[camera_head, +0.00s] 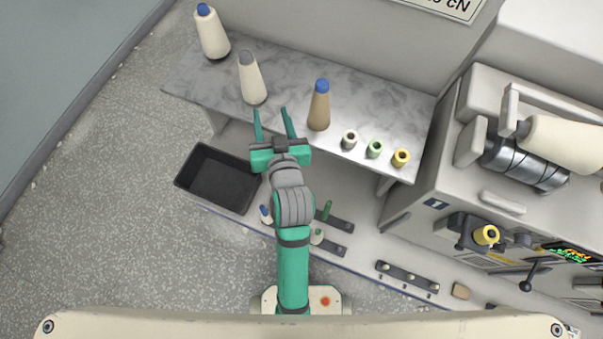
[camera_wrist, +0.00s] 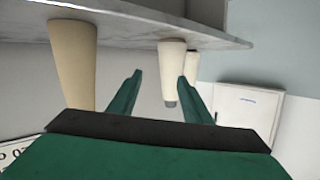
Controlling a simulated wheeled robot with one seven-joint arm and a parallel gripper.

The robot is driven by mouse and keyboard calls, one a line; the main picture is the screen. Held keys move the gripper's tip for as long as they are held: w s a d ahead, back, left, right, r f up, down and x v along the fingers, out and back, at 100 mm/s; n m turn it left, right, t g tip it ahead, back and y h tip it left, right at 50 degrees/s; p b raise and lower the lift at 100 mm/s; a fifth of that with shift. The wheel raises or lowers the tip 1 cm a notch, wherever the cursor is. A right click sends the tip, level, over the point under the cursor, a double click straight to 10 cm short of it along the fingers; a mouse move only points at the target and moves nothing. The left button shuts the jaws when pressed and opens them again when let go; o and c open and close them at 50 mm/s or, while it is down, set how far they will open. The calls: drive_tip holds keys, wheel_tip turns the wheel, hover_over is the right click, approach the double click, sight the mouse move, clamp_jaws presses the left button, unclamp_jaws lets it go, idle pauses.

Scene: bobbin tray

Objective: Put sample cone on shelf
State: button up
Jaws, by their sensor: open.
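Three yarn cones stand upright on the grey marbled shelf (camera_head: 190,82): a cream blue-tipped cone (camera_head: 212,32) at the far left, a cream grey-tipped cone (camera_head: 252,80), and a tan blue-tipped cone (camera_head: 319,108). I cannot tell which is the sample cone. My gripper (camera_head: 271,116) is open and empty at the shelf's front edge, between the grey-tipped and tan cones. The wrist view is upside down. There the grey-tipped cone (camera_wrist: 171,70) appears ahead between my fingers (camera_wrist: 160,78), apart from them. The tan cone (camera_wrist: 75,65) is at left, its tip hidden.
Small white (camera_head: 349,139), green (camera_head: 375,149) and yellow (camera_head: 401,158) bobbins stand at the shelf's right end. A black tray (camera_head: 218,180) lies below the shelf, left of my arm. A machine holding a large cream cone (camera_head: 565,142) stands at right.

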drive_tip(key=s+d+f+h, duration=0.1)
drive_tip(key=s+d+f, duration=0.3)
drive_tip(key=s, duration=1)
drive_tip(key=s+d+f+m+h, duration=0.1)
drive_tip(key=s+d+f+h, duration=0.1)
drive_tip(key=s, duration=1.3)
drive_tip(key=shift+s+d+f+t+h, duration=0.15)
drive_tip(key=shift+d+f+t+h, duration=0.2)
drive_tip(key=shift+d+f, duration=0.6)
drive_tip(key=shift+s, duration=0.1)
